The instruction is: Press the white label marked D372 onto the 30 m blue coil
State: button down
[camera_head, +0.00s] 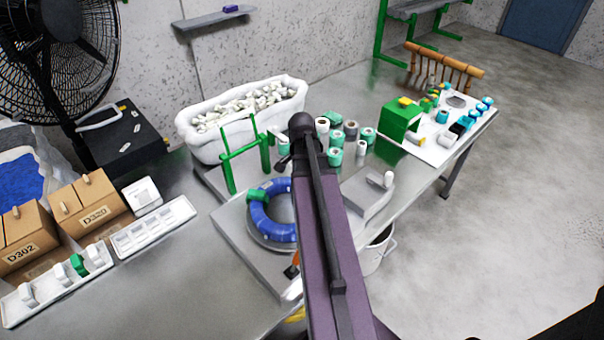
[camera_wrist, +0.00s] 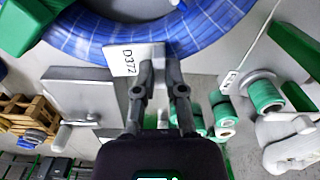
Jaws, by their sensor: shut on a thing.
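The blue coil (camera_head: 262,220) lies flat on a round grey plate in the head view, partly hidden behind my arm. In the wrist view the coil (camera_wrist: 205,30) curves across the top. The white label (camera_wrist: 121,62) marked D372 is at the tips of my gripper (camera_wrist: 161,62), which is shut on it. The label's upper edge overlaps the coil's outer side in the picture. I cannot tell whether it touches the coil. My arm hides the gripper and label in the head view.
A green block (camera_head: 257,195) sits on the coil's left side, and a green frame (camera_head: 243,160) stands behind it. Green and white spools (camera_head: 335,157) stand to the right. A white bin (camera_head: 197,144) is behind. Cardboard boxes (camera_head: 98,214) stand at left.

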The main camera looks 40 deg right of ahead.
dwell(0.7)
jog(key=c, duration=1)
grip_release()
jog(key=shift+c, duration=0.2)
jog(key=o, duration=0.6)
jog(key=shift+c, duration=0.2)
jog(key=shift+r+p, duration=3.5)
